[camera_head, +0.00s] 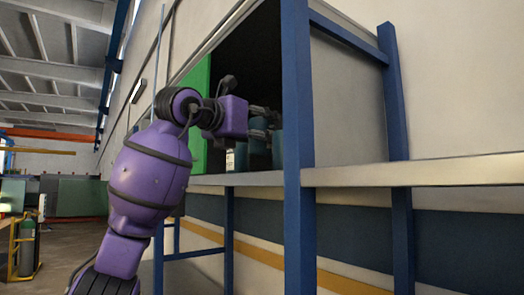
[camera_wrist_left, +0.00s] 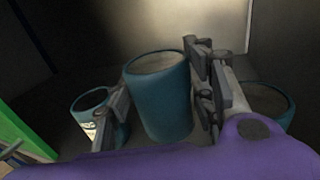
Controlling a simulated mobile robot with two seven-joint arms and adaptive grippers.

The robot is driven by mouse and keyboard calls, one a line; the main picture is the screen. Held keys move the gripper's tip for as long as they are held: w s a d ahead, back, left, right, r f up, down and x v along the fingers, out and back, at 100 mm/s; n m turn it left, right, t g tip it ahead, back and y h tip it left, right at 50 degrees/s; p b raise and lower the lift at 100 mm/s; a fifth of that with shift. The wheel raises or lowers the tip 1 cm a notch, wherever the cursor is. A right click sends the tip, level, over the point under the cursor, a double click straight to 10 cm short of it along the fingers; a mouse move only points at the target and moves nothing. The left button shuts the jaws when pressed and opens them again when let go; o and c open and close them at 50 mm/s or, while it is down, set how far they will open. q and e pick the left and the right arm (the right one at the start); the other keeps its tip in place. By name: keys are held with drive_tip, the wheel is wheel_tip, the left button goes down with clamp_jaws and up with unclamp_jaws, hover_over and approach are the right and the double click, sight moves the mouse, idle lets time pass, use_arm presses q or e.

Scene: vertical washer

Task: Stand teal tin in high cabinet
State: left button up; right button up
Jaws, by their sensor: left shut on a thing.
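My left gripper (camera_head: 266,124) is inside the open high cabinet (camera_head: 245,179), reaching in from the left. In the left wrist view its fingers (camera_wrist_left: 160,98) are shut on a teal tin (camera_wrist_left: 162,100), one finger on each side. The tin is close to upright with its rim up. I cannot tell whether its base touches the cabinet floor. In the head view the tins overlap behind the fingers, and I cannot tell clearly which one is held. My right gripper is not in view.
A similar tin with a pale label (camera_wrist_left: 92,120) stands left of the held one; another teal tin (camera_wrist_left: 270,100) is at right, partly hidden by the finger. A green door (camera_head: 197,85) is on the left side. A blue post (camera_head: 298,120) stands in front of the cabinet's right part.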

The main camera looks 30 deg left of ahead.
sight(261, 149)
use_arm(q)
drive_tip(key=shift+w+a+f, duration=0.15)
drive_tip(key=shift+a+f, duration=0.05)
drive_tip(key=shift+f, duration=0.15)
drive_tip(key=f, duration=0.3)
drive_tip(key=shift+w+a, duration=0.1)
drive_tip(key=shift+w, duration=0.2)
drive_tip(key=shift+f, duration=0.3)
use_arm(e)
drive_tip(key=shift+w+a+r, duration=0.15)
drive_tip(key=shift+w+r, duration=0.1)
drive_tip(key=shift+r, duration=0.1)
use_arm(q)
drive_tip(key=shift+f, duration=0.1)
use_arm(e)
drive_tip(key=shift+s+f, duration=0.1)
use_arm(q)
drive_tip(key=o, duration=1.2)
drive_tip(key=shift+f, duration=0.1)
